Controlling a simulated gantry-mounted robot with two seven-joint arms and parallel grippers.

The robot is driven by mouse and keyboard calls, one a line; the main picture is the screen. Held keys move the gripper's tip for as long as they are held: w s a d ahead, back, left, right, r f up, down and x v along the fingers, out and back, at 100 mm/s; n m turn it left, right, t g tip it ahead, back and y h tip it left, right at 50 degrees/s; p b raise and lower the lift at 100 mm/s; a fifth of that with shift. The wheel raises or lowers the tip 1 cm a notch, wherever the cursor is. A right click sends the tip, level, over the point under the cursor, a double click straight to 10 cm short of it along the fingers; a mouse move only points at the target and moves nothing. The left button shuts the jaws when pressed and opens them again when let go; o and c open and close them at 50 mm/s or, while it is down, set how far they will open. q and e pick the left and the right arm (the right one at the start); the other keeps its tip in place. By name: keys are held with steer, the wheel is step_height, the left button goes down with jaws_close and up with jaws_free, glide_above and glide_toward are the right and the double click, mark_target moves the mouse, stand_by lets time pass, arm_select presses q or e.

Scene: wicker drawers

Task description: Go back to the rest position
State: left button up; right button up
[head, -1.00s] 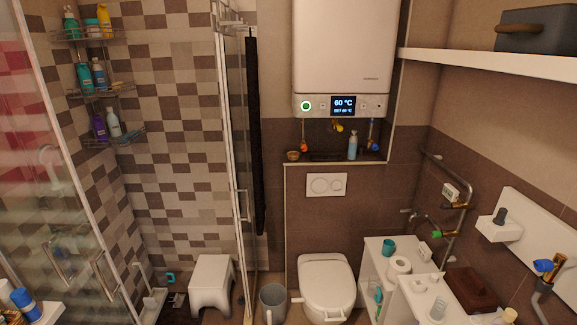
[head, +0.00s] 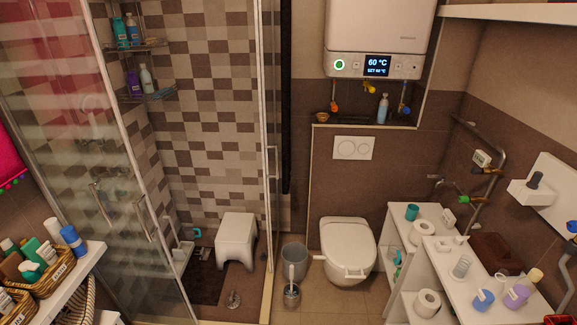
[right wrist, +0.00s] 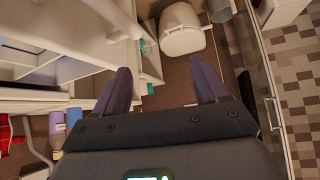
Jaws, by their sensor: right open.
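My right gripper (right wrist: 160,66) shows in the right wrist view, with its two dark fingers spread wide apart. It is open, and nothing is between the fingers. Beyond the fingers are the floor and the white toilet (right wrist: 182,32). Neither gripper shows in the head view. My left gripper is not seen in any current frame. Wicker baskets (head: 52,278) holding bottles stand on a white shelf at the lower left of the head view.
The glass shower door (head: 125,170) stands at the left. The toilet (head: 346,250), a grey bin (head: 294,258) and a white stool (head: 236,240) stand on the floor. A white cabinet (head: 440,238) with cups stands at the right. Some floor is clear in front of the toilet.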

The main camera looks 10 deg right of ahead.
arm_select(q)
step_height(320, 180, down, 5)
steer(key=b, duration=0.4)
arm_select(e)
steer(key=s+a+r+n+g+y, duration=0.2)
steer(key=s+a+r+n, duration=0.15)
steer(key=s+a, duration=0.4)
steer(key=s+a+r+n+g+y, duration=0.1)
steer(key=s+a+r+n+y, duration=0.25)
steer(key=s, duration=0.65)
arm_select(q)
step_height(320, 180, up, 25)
steer(key=p, duration=2.5)
arm_select(e)
step_height(320, 180, up, 25)
steer(key=n, duration=0.1)
arm_select(q)
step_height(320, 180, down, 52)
steer(key=b, duration=5.1)
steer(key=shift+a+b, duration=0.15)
steer(key=shift+b, duration=0.2)
arm_select(e)
step_height(320, 180, down, 52)
steer(key=shift+s+a+g+h, duration=0.25)
steer(key=shift+a+g+h, duration=0.05)
steer(key=shift+h, duration=0.15)
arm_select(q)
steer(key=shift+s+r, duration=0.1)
arm_select(e)
steer(key=shift+r, duration=0.15)
